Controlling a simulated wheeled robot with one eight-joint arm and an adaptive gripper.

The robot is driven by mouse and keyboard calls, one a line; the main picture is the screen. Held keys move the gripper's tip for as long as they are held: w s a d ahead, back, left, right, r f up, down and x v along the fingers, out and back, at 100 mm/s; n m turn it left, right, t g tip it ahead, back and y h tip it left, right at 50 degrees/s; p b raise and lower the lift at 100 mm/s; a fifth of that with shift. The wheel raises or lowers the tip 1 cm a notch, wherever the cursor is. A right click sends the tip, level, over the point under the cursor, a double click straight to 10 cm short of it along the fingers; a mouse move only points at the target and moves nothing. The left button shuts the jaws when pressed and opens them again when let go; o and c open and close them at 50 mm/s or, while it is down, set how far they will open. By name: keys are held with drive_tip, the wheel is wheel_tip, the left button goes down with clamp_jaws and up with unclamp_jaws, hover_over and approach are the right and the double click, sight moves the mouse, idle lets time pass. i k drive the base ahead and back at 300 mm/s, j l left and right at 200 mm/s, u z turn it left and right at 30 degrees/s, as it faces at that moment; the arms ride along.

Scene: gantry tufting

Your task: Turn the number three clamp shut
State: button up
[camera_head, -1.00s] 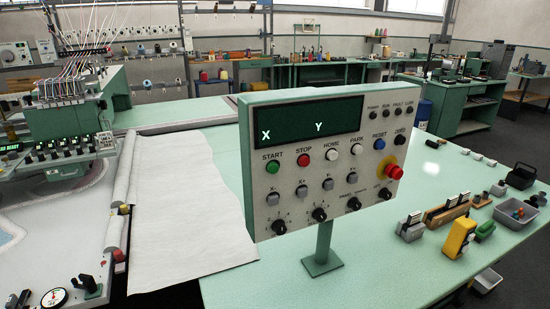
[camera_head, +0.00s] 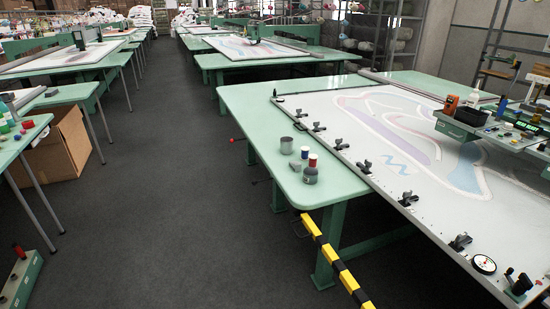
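A row of several small dark clamps runs along the near left edge of the white tufting frame (camera_head: 330,112) on the right. One clamp (camera_head: 460,242) is near the front corner, one (camera_head: 407,199) is further back, and others (camera_head: 365,166) (camera_head: 340,144) (camera_head: 318,127) follow toward the far end. No numbers are readable, so I cannot tell which is number three. They are too small to tell open from shut. My gripper is not in view.
A round dial (camera_head: 484,264) and a black crank (camera_head: 518,285) sit at the front corner. A yellow-black striped bar (camera_head: 335,262) crosses the floor side. A grey cup (camera_head: 286,145) and bottles (camera_head: 310,172) stand on the green table (camera_head: 258,118). The grey aisle floor (camera_head: 170,200) is free.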

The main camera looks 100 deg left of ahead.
sight(369, 164)
drive_tip(key=u, duration=2.7)
drive_tip(key=i+j+z, duration=0.15)
drive_tip(key=i+j, duration=0.2)
drive_tip(key=i, duration=0.4)
drive_tip(key=i+j+z, duration=0.2)
drive_tip(key=i+j, duration=0.25)
drive_tip(key=i, duration=0.25)
drive_tip(key=i+j+z, duration=0.15)
drive_tip(key=i+j, duration=0.45)
drive_tip(key=i, duration=0.05)
